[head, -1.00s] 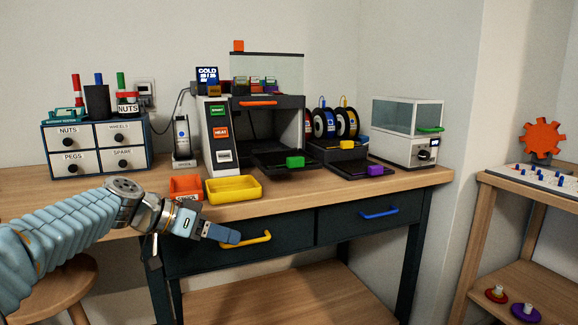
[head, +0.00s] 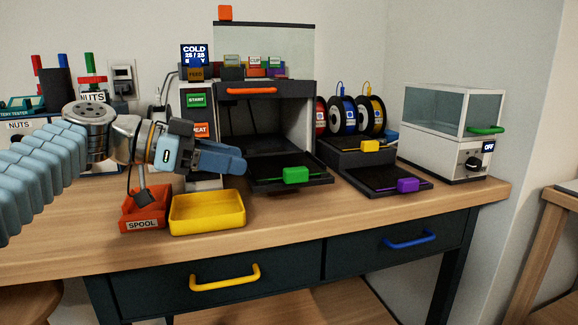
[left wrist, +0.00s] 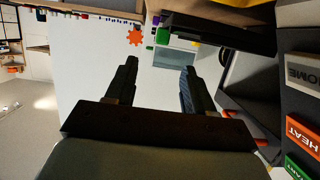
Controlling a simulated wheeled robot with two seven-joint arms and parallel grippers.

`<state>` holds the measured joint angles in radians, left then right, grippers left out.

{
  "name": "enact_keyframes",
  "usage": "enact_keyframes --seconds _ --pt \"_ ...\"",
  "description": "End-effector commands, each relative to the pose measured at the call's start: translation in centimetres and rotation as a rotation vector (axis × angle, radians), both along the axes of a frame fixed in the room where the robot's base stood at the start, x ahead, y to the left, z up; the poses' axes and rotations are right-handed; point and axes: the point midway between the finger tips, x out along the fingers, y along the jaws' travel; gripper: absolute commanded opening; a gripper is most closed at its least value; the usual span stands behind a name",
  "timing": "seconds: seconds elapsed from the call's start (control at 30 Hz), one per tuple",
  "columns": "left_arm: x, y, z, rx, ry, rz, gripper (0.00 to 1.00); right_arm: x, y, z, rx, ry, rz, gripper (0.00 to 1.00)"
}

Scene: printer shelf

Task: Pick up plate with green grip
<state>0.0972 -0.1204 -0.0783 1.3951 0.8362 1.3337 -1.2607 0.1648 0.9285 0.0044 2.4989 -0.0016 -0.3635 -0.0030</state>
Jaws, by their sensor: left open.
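The plate with the green grip (head: 296,175) is a flat black plate (head: 262,184) that sticks out at the front of the open printer (head: 268,119). Its green block is on the front edge. My left gripper (head: 240,161) is left of the green grip, in front of the printer, apart from it. In the left wrist view the two fingers (left wrist: 158,85) stand apart with nothing between them. That view looks rolled over; a green block (left wrist: 162,35) shows beyond the fingers near a dark plate edge. My right gripper is not in view.
A second black plate with a purple grip (head: 408,185) lies to the right, near a yellow block (head: 370,146). An orange tray (head: 143,224) and yellow tray (head: 207,229) stand below my arm. A white machine (head: 447,154) is at right. The table front is clear.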

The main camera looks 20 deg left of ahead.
Motion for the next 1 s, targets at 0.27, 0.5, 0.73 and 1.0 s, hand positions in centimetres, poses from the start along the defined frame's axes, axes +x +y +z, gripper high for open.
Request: enact_keyframes --seconds 0.27,0.5,0.73,1.0 --pt "2.5 -3.7 -1.4 0.001 0.002 -0.001 0.53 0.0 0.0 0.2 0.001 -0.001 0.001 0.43" --pt "4.3 -5.9 -1.7 0.001 0.004 -0.003 0.53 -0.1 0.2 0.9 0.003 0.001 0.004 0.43" --pt "5.8 -8.0 -2.5 0.000 0.003 0.000 0.53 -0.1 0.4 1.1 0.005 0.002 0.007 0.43" --pt "5.9 -8.0 -2.6 0.000 0.002 0.001 0.46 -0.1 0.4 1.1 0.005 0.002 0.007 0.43"
